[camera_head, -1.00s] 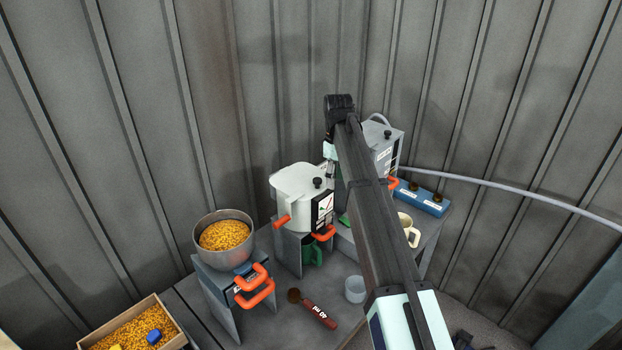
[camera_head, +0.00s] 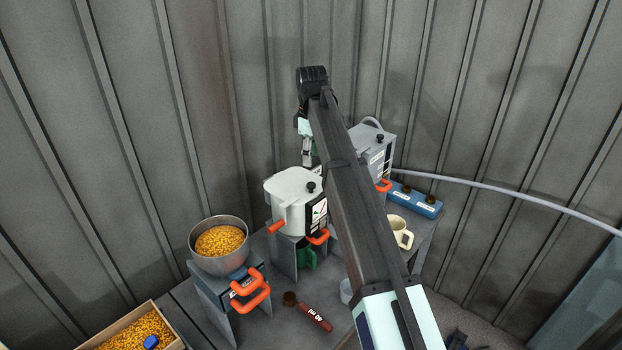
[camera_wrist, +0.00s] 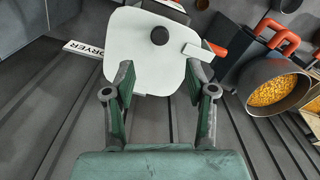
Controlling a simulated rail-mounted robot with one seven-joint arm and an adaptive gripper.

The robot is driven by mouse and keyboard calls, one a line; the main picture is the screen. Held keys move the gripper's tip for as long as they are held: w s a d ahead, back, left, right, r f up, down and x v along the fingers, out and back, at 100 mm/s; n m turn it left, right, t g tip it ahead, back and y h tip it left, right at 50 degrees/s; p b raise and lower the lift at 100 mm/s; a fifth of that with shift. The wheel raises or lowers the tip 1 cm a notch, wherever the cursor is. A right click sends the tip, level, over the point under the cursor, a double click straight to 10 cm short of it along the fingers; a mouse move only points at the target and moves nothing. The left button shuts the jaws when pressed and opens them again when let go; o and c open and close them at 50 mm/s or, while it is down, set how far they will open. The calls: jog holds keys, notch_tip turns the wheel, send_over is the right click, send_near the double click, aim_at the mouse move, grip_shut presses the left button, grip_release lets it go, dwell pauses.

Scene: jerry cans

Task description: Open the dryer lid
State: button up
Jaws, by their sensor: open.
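The white dryer (camera_head: 290,200) stands on a grey stand in the head view, with a flat white lid (camera_head: 292,184) that looks closed and a black knob (camera_head: 311,187) on it. In the wrist view the lid (camera_wrist: 125,38) lies beyond my fingertips, its round black knob (camera_wrist: 159,36) between their lines. A white strip reading DRYER (camera_wrist: 83,49) is at its left. My gripper (camera_wrist: 163,72) is open and empty, pointing at the lid. In the head view it (camera_head: 309,155) is partly hidden by my arm, above and behind the white body.
A metal bowl of yellow grain (camera_head: 219,247) stands on a stand at left, with orange handles below it. A grey box (camera_head: 374,150) with a black knob stands to the right, near a blue block (camera_head: 415,200) and cream mug (camera_head: 399,233). The ribbed wall is close behind.

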aim_at(311, 184)
notch_tip(311, 184, down, 10)
jog(key=shift+r+p, duration=0.1)
jog(key=shift+p, duration=1)
grip_shut()
